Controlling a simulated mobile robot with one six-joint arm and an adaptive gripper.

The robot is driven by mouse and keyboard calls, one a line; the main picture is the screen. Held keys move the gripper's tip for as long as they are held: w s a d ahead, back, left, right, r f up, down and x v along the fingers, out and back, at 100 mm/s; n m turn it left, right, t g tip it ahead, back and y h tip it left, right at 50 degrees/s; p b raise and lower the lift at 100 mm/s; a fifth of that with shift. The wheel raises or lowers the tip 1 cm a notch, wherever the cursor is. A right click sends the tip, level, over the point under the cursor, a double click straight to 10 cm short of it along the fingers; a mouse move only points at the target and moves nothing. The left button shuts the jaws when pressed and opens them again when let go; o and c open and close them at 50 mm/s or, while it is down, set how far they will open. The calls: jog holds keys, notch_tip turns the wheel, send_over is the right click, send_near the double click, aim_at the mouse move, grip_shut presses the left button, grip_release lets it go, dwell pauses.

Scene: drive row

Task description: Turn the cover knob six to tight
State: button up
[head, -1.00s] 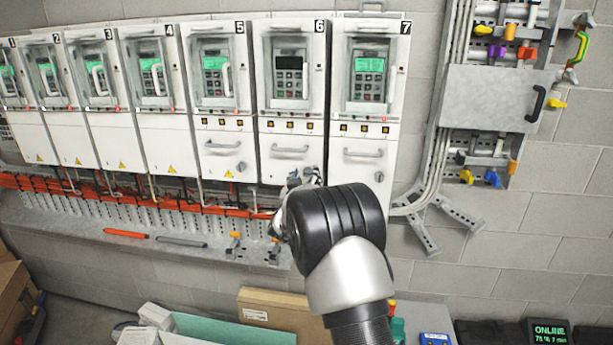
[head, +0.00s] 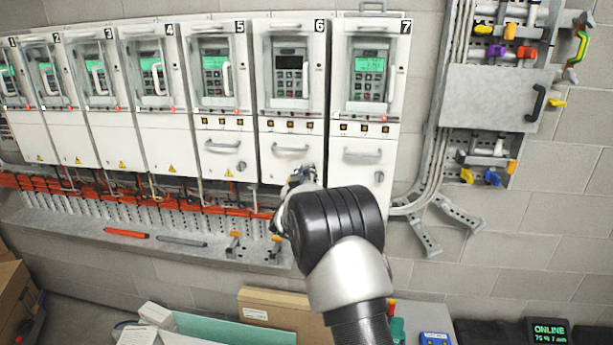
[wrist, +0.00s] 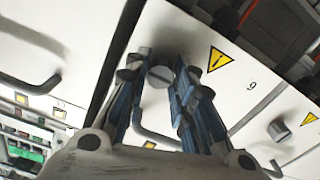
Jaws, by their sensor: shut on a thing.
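Drive unit six (head: 291,110) stands between units five and seven, with its dark screen, handle and lower cover showing in the head view. My gripper (head: 302,178) is at the lower right of that cover, and it hides the cover knob there. In the wrist view the round grey knob (wrist: 161,75), with a slot across its face, sits between the two fingertips of my gripper (wrist: 160,80). The fingers are shut on it from both sides. A yellow warning triangle (wrist: 218,59) and the upside-down number six are beside it on the white cover.
Unit five's knob (wrist: 279,130) is to the right in the wrist view. Unit seven (head: 365,110) stands close on the right in the head view.

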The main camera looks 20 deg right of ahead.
grip_shut()
jog(key=shift+b, duration=0.3)
jog(key=m+b, duration=0.4)
jog(key=shift+f, duration=0.15)
jog(key=m+b, duration=0.7)
jog(key=m, duration=0.2)
jog(key=shift+b, duration=0.35)
jog(key=shift+r+m+b, duration=0.2)
jog(key=shift+m+b, duration=1.25)
jog(key=shift+m, duration=0.85)
